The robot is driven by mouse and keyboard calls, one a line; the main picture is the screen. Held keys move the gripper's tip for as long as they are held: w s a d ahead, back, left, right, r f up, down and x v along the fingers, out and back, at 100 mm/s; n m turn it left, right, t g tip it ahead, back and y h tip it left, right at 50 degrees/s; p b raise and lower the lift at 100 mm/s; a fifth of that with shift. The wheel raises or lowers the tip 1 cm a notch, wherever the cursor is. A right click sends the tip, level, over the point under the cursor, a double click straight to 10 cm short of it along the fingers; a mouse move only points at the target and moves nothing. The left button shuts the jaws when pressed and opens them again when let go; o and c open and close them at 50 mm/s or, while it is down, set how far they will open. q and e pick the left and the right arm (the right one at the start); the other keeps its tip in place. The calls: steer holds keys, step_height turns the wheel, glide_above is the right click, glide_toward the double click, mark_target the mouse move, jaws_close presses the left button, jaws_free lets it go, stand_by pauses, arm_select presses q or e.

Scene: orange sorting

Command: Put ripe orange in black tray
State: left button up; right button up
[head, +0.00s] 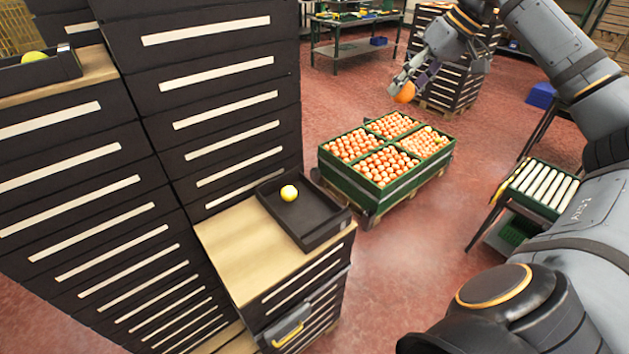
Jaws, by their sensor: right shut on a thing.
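My right gripper (403,84) is shut on an orange (405,92) and holds it up in the air, above and behind the green crates. A black tray (322,226) lies on the wooden top of a low drawer cabinet, left of and nearer than the gripper. A yellowish fruit (289,193) sits in this tray. Another black tray (66,64) stands on a cabinet at the upper left, with a yellow-green fruit (34,57) in it. My left gripper is not in the view.
Green crates (375,205) full of orange-coloured fruit stand on a pallet in the middle. Tall black drawer cabinets (215,75) fill the left. A roller stand (541,186) is at the right. Red floor (400,270) is open between the low cabinet and the stand.

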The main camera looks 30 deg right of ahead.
steer(key=shift+w+d+f, duration=0.15)
steer(key=shift+w+f, duration=0.2)
steer(key=shift+f, duration=0.25)
steer(key=shift+w+f, duration=0.25)
steer(key=shift+w, duration=0.1)
steer(key=w+f+m+p, duration=0.1)
steer(key=w+f+p, duration=0.1)
steer(key=w+f, duration=0.2)
step_height(320, 180, down, 2)
steer(key=shift+w+f, duration=0.25)
steer(key=shift+w, duration=0.15)
steer(key=w+a+f+m, duration=0.1)
steer(key=w+a+f, duration=0.2)
steer(key=f, duration=0.7)
steer(key=w+a+f+m+h+b, duration=0.1)
steer(key=w+a+f, duration=0.2)
steer(key=a+f, duration=0.3)
steer(key=w+a+f+m+b, duration=0.1)
steer(key=a+f, duration=0.3)
steer(key=f, duration=1.2)
steer(key=shift+w+a+f+t+h, duration=0.1)
steer(key=shift+w+a+t+h, duration=0.1)
steer(key=shift+w, duration=0.25)
steer(key=shift+w+a+t+h, duration=0.1)
steer(key=shift+w+t+h, duration=0.1)
steer(key=shift+w, duration=0.25)
